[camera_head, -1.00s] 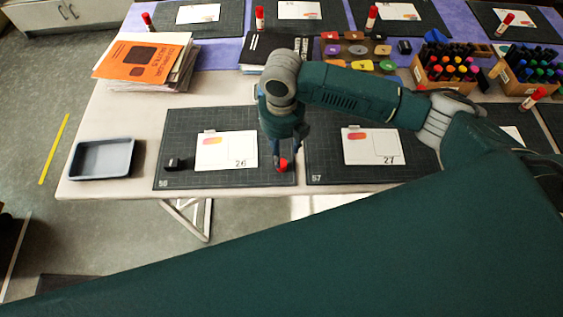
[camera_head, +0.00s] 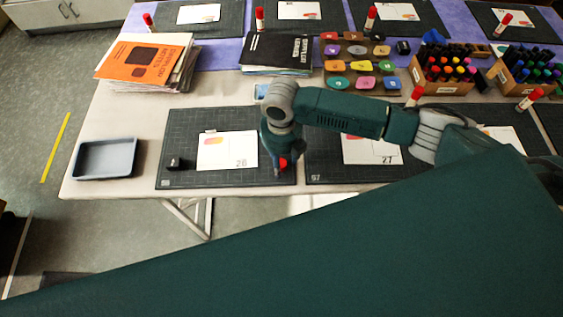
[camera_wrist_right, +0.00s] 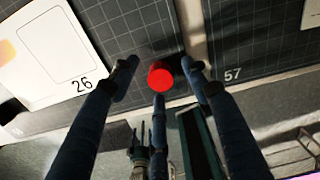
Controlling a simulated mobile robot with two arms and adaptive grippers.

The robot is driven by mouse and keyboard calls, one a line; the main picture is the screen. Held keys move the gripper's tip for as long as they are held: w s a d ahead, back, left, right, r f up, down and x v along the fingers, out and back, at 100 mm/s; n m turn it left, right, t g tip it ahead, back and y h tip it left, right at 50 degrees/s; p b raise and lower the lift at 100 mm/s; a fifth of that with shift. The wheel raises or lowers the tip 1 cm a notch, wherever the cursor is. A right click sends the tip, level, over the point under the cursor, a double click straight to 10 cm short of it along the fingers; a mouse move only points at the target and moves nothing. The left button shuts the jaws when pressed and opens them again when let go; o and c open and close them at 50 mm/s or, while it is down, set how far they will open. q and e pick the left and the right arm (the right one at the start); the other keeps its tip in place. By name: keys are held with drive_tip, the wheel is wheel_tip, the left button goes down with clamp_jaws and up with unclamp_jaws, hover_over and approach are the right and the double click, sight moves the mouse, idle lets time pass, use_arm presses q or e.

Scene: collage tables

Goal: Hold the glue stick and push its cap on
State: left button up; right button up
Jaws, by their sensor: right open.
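The red cap (camera_wrist_right: 160,76) of a glue stick shows from above in the right wrist view, near the front edge of mat 56. In the head view the red cap (camera_head: 284,163) shows beside my gripper; the stick's body is hidden, and I cannot tell how the cap sits on it. My right gripper (camera_head: 279,170) is open and points down at the stick. In the wrist view its fingers (camera_wrist_right: 160,64) stand apart on both sides of the cap, with a gap on each side. My left gripper is not in view.
Card 26 (camera_head: 227,151) and a small black block (camera_head: 174,163) lie on the left mat (camera_head: 190,125). A grey tray (camera_head: 105,158) is at the table's left. Books (camera_head: 150,62) and marker boxes (camera_head: 440,88) stand behind. My green arm link covers the front right.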

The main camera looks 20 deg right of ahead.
sight(281, 162)
drive_tip(key=c, duration=0.8)
drive_tip(key=shift+r, duration=0.1)
wheel_tip(281, 162, up, 20)
drive_tip(key=b, duration=0.2)
